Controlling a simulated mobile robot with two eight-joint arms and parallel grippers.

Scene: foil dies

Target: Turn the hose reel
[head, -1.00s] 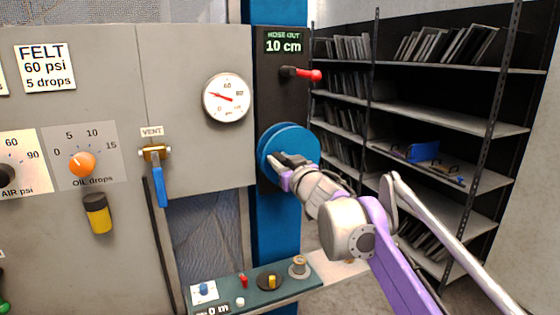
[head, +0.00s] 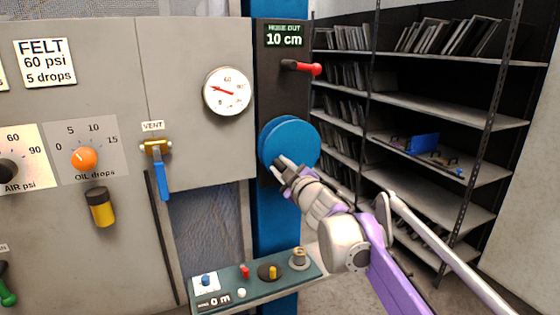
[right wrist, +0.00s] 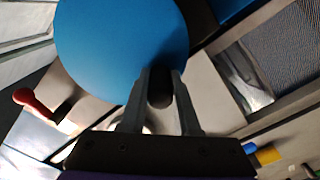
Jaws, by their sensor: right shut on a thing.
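The hose reel (head: 291,138) is a round blue disc on a dark panel fixed to a blue post. It also fills the upper left of the right wrist view (right wrist: 115,45). My right gripper (head: 280,168) is at the lower edge of the disc. In the right wrist view its two fingers are shut on a dark, knob-like reel handle (right wrist: 160,90); the fingers and arm largely hide this handle in the head view. The display (head: 284,40) above the reel reads "HOSE OUT 10 cm". My left gripper is not in view.
A red-handled lever (head: 305,68) sticks out above the reel. The grey cabinet with a gauge (head: 228,91) and a blue vent lever (head: 161,180) stands left. A small control ledge (head: 225,296) juts out below. A metal shelf rack (head: 440,120) stands at the right.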

